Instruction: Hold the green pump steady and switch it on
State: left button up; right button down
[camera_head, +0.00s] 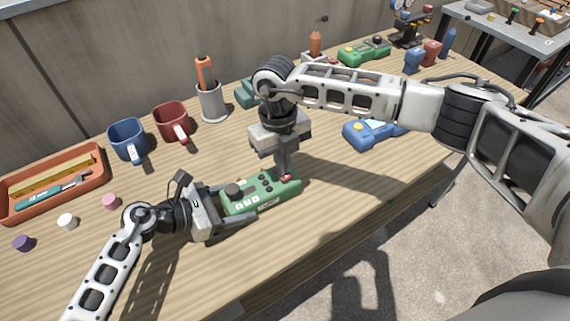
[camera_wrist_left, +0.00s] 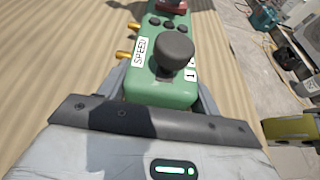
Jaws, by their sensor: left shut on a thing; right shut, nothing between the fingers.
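The green pump (camera_head: 246,204) lies on the wooden table, with a dark knob, several dark buttons and a small red switch (camera_head: 287,178) at its right end. My left gripper (camera_head: 225,205) is shut on the pump's left end, one finger on each side. In the left wrist view the pump (camera_wrist_left: 160,90) sits between the fingers, with its knob (camera_wrist_left: 174,50), a SPEED label and brass fittings. My right gripper (camera_head: 285,172) points down, shut and empty, with its tips at the red switch. Whether they touch it, and the switch's position, I cannot tell.
A blue device (camera_head: 362,135) lies to the right, and a green one (camera_head: 362,52) at the back. Blue mug (camera_head: 127,138), red mug (camera_head: 170,120) and a grey holder (camera_head: 211,104) stand behind. An orange tray (camera_head: 97,181) and small caps are left. The table's front right is clear.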

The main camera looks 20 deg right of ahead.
jog(key=shift+r, duration=0.15)
notch_tip(320, 180, up, 14)
jog(key=w, duration=0.1)
jog(key=shift+w+a, duration=0.2)
jog(key=shift+w, duration=0.2)
dwell(0.3)
jog(key=shift+s+d, duration=0.2)
jog(key=shift+s, duration=0.55)
jog(key=f, duration=0.4)
jog(key=s+f, duration=0.1)
jog(key=f, duration=0.9)
jog(key=shift+s+d, duration=0.2)
jog(key=shift+s, duration=0.1)
